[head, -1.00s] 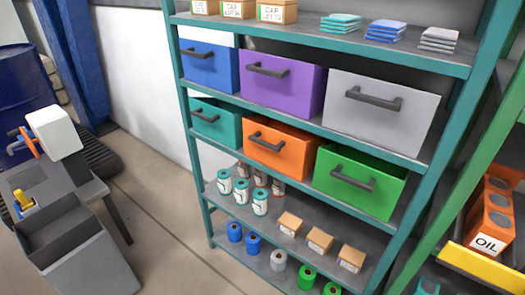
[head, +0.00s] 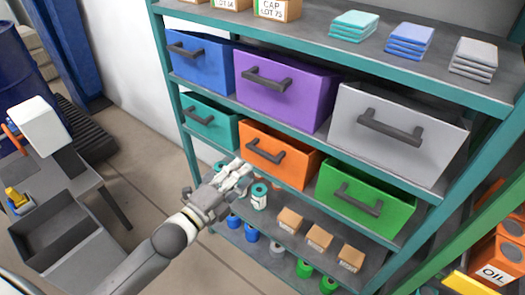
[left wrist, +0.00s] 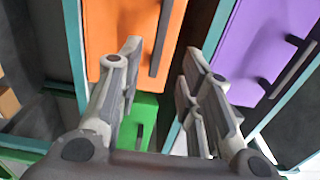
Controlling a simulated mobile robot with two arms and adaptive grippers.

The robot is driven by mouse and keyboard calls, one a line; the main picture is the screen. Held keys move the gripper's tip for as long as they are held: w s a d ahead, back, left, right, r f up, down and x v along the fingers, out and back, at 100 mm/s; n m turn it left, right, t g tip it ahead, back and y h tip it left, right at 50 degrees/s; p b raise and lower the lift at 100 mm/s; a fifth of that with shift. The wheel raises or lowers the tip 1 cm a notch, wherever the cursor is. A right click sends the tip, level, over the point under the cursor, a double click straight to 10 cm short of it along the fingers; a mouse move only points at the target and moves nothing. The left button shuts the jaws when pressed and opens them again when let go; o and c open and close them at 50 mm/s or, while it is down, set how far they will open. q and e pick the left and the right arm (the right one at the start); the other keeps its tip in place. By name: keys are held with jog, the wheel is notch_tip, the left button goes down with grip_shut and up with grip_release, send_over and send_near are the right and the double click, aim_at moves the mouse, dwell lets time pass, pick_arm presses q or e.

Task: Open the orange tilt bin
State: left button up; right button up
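The orange tilt bin (head: 295,165) is in the middle row of the teal shelf rack, between the teal bin and the green bin. Its dark bar handle (head: 265,152) runs across its front face. It sits much like its neighbours. My left gripper (head: 244,172) is in front of the orange bin, just below and left of the handle. In the left wrist view, the two fingers (left wrist: 160,65) are apart with nothing between them. The orange bin (left wrist: 125,35) and its handle (left wrist: 166,38) are ahead of them, not held. My right gripper is not in view.
Blue (head: 200,62), purple (head: 285,85) and grey (head: 400,130) bins fill the row above. The teal bin (head: 209,122) and green bin (head: 365,200) flank the orange one. Cans and small boxes (head: 319,238) stand below. A grey machine (head: 55,215) is left of my arm.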

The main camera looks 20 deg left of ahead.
aim_at(261, 155)
pick_arm(q)
jog(key=p+x, duration=0.2)
jog(key=x, duration=0.6)
jog(key=shift+w, duration=0.25)
jog(key=shift+w+d+f, duration=0.1)
jog(key=shift+w+d, duration=0.2)
jog(key=shift+w, duration=0.4)
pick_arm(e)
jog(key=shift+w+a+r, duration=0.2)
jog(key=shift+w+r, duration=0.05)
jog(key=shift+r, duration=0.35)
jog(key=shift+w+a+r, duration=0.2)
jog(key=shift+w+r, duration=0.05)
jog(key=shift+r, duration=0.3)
pick_arm(q)
jog(key=c, duration=0.7)
grip_shut()
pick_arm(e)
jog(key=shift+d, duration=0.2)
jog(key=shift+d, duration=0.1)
